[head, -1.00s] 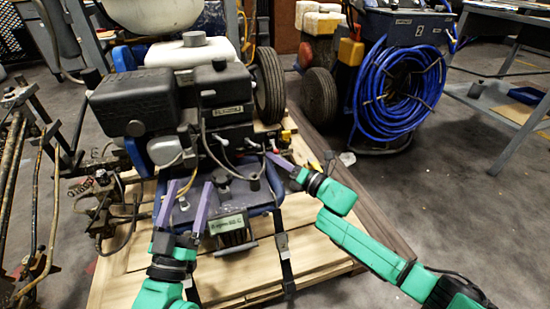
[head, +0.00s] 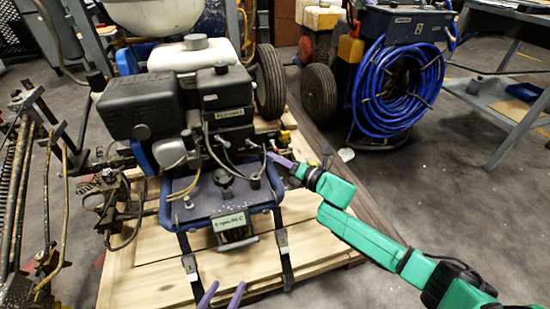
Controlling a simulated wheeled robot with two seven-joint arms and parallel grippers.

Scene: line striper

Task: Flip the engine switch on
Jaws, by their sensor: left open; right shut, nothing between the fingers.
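The line striper's engine (head: 185,110) stands on a wooden pallet, with a black tank and cover and a white tank behind. My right gripper (head: 270,154) is shut, its purple fingers at the right side of the engine, close to the hoses and fittings there. I cannot tell whether it touches the engine. The engine switch is too small or hidden to make out. My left gripper (head: 224,292) shows only its purple fingertips at the bottom edge, spread apart and empty, in front of the machine and well away from the engine.
The wooden pallet (head: 150,262) lies under the machine, with black straps at its front. A blue hose reel (head: 398,92) and a black wheel (head: 319,94) stand at the back right. Rusty metal parts (head: 35,180) crowd the left.

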